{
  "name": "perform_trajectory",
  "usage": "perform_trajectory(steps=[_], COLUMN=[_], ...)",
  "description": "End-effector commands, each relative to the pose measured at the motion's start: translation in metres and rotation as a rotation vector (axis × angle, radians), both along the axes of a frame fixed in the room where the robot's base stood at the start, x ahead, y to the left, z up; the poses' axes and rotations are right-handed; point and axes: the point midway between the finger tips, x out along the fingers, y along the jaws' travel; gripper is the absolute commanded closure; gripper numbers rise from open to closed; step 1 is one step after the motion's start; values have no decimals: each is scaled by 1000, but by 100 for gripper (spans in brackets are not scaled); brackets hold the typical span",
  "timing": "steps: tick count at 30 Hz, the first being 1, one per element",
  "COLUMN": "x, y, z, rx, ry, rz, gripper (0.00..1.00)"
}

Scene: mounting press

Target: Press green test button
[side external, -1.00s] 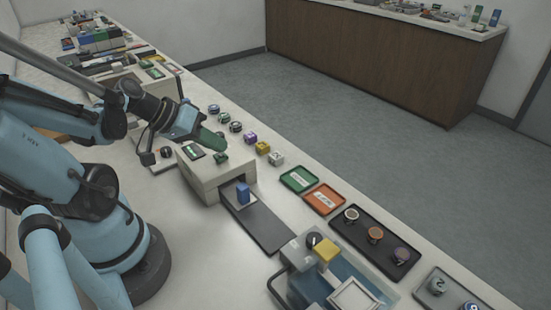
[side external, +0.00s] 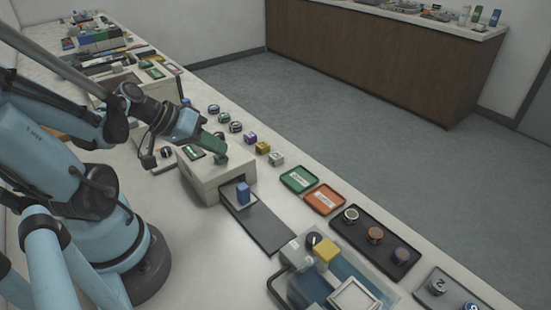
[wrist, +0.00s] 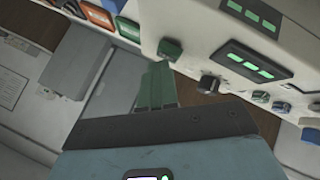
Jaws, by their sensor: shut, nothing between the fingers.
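The green test button (side external: 221,159) sits on top of the cream press box (side external: 232,176), near its front edge. In the wrist view the green button (wrist: 170,49) is on the pale panel, just past my fingertips. My gripper (side external: 221,146) has green fingers, shut together and empty. In the side view the fingertips are directly over the button, touching or almost touching it. In the wrist view the shut fingers (wrist: 160,68) reach to the button's near edge. Whether the button is pushed in cannot be told.
A dark display (side external: 194,152) with green segments is on the box. Green (side external: 299,179) and orange (side external: 325,199) trays lie to the right. Small coloured cubes sit behind the box.

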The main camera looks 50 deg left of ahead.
Motion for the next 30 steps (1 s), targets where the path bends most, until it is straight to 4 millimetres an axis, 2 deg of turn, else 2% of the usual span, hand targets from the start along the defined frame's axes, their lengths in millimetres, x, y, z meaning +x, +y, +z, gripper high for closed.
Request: perform_trajectory(steps=[14,30], x=[0,0], y=[0,0], z=[-2,16], rx=[0,0], ry=[1,1], rz=[-1,-1], gripper=[100,100])
